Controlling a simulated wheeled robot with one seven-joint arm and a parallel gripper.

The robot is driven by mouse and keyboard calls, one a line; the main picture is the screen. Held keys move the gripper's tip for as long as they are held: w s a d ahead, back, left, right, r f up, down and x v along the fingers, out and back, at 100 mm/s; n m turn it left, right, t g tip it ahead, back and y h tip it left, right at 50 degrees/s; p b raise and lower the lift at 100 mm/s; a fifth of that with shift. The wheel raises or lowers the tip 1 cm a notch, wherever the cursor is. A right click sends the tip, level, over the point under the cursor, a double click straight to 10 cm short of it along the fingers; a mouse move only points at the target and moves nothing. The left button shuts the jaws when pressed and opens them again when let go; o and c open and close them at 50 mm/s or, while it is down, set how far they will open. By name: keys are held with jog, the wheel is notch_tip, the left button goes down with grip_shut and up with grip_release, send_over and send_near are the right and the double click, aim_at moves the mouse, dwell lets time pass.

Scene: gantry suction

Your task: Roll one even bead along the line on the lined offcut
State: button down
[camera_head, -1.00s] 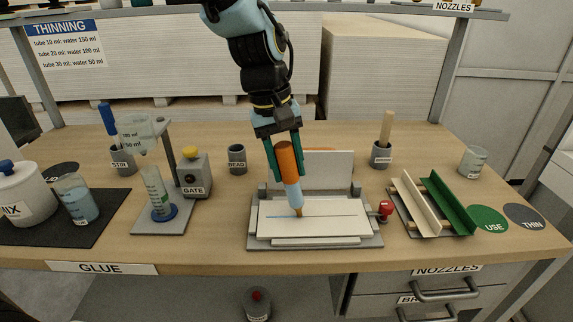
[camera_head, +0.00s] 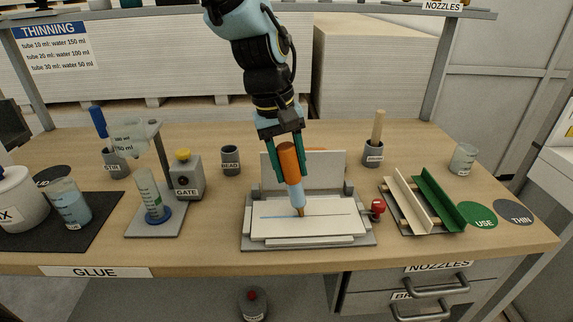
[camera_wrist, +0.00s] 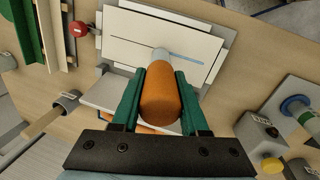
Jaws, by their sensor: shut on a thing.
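The lined offcut (camera_head: 325,228) is a pale board lying flat in the grey fixture at the table's front middle. My gripper (camera_head: 291,172) is shut on the glue tool (camera_head: 289,155), which has an orange upper part, a pale blue lower body and a brownish tip. The tool is tilted slightly, its tip at the line near the middle of the board; exact contact is hard to tell. A blue bead (camera_head: 277,217) lies along the line left of the tip. Right of the tip the thin dark line (camera_head: 332,214) shows bare. The wrist view also shows the bead (camera_wrist: 187,56).
A pale upright plate (camera_head: 330,165) stands behind the offcut. A red knob (camera_head: 377,206) is at the fixture's right. The grey gate box (camera_head: 187,178) and measuring tube (camera_head: 150,200) stand left; a green and cream rack (camera_head: 437,205) stands right.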

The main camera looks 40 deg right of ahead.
jog(key=shift+s+d, duration=0.15)
jog(key=shift+s+d, duration=0.2)
dwell(0.3)
jog(key=shift+s+d, duration=0.1)
jog(key=shift+d, duration=0.05)
jog(key=shift+s+d+p, duration=0.2)
jog(key=shift+d+p, duration=0.1)
jog(key=shift+p, duration=0.1)
jog(key=shift+s+d, duration=0.1)
dwell(0.4)
jog(key=shift+s+d, duration=0.2)
jog(key=shift+d, duration=0.05)
jog(key=shift+s+d, duration=0.1)
dwell(0.4)
jog(key=shift+s+d+p, duration=0.25)
jog(key=shift+p, duration=0.1)
jog(key=shift+d, duration=0.1)
